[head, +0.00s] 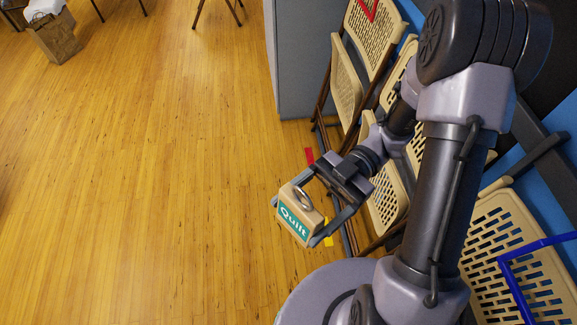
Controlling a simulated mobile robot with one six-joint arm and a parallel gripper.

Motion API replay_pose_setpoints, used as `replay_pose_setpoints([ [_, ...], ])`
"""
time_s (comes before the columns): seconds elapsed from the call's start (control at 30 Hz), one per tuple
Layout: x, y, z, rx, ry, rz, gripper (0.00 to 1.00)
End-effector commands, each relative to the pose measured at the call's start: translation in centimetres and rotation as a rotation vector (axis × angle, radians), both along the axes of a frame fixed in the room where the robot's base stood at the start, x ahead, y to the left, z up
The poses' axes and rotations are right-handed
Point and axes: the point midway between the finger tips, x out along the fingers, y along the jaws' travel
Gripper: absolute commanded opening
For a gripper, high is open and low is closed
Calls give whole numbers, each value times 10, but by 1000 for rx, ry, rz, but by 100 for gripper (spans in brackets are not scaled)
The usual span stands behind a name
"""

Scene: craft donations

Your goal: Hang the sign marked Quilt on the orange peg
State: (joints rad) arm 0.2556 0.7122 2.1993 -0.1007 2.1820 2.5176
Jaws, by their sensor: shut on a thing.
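The sign marked Quilt (294,223) is a small tan block with a teal label and white lettering. A metal ring shows on its top. My gripper (299,220) is shut on it, one finger on each side, and holds it above the wooden floor in the head view. The label faces the camera, slightly tilted. The orange peg is not clearly visible in this view.
Several tan folding chairs (345,85) lean at the right, close behind my arm. A grey cabinet (300,50) stands beside them. A paper bag (55,38) stands far left. The wooden floor (140,180) at left is clear.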

Motion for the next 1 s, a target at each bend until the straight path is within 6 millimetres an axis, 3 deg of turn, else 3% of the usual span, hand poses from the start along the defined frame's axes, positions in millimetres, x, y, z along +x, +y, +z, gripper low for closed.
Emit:
replay_pose_setpoints([
  [0.1, -28, -33, 10, 0, 0, 261, 42],
  [0.2, -43, -71, 17, 0, 1, 493, 42],
  [0.37, -45, -136, 32, -1, 0, 836, 42],
  [0.5, -28, -188, 51, -1, -1, 1106, 42],
  [0.7, 11, -249, 90, -2, -2, 1445, 42],
  [1.0, 81, -310, 174, -5, -2, 1870, 42],
])
